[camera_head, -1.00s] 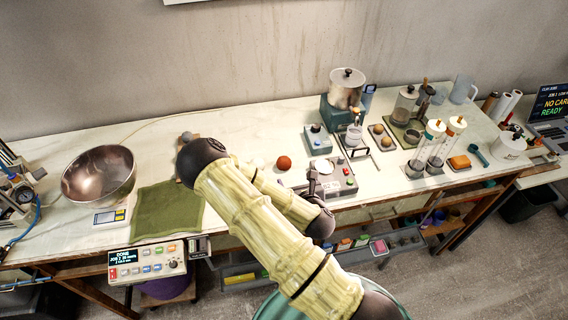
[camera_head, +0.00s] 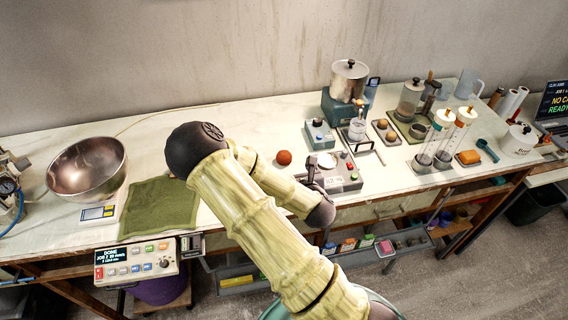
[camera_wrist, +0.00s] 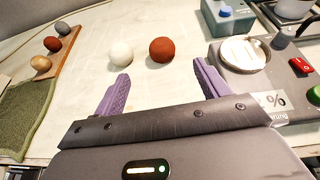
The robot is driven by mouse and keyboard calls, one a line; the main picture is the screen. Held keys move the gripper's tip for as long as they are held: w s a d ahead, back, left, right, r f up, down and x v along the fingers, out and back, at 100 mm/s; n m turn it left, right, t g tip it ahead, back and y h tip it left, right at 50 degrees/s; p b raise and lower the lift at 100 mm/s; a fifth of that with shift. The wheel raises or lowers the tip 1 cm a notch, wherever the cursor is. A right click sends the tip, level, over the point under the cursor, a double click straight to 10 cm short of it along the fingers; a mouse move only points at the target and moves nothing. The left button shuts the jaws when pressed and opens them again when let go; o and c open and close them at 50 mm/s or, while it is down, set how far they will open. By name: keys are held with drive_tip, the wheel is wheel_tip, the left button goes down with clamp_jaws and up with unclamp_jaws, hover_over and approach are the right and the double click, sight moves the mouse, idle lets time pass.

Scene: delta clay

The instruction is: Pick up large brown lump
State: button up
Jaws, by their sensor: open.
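A reddish-brown round lump (camera_head: 284,157) sits on the pale bench top, left of a grey device with a round plate. In the wrist view the same lump (camera_wrist: 162,49) lies ahead of my gripper (camera_wrist: 161,82), roughly midway between the two purple fingers and beyond their tips. The fingers are spread apart with nothing between them. A white round lump (camera_wrist: 121,53) lies just left of the brown one, with a small gap between them. In the head view my arm hides my gripper and the white lump.
A wooden board (camera_wrist: 59,62) with several small lumps and a green cloth (camera_head: 160,207) lie to the left. The grey device (camera_wrist: 241,80) stands close to the right finger. A metal bowl (camera_head: 87,168) stands at the far left. Bare bench lies behind the lumps.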

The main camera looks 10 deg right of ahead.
sight(285, 156)
drive_tip(key=shift+f+b, duration=0.3)
drive_tip(key=shift+b, duration=0.1)
drive_tip(key=shift+w+r, duration=0.1)
drive_tip(key=shift+w, duration=0.2)
drive_tip(key=p+x, duration=0.2)
drive_tip(key=x, duration=0.7)
drive_tip(key=shift+w+d, duration=0.1)
drive_tip(key=shift+w, duration=0.05)
drive_tip(key=shift+w+f+p, duration=0.25)
drive_tip(key=shift+w+p, duration=0.35)
drive_tip(key=shift+p+x, duration=0.65)
drive_tip(key=shift+x, duration=1.35)
drive_tip(key=shift+f, duration=0.15)
drive_tip(key=shift+s, duration=0.1)
drive_tip(key=shift+c, duration=0.4)
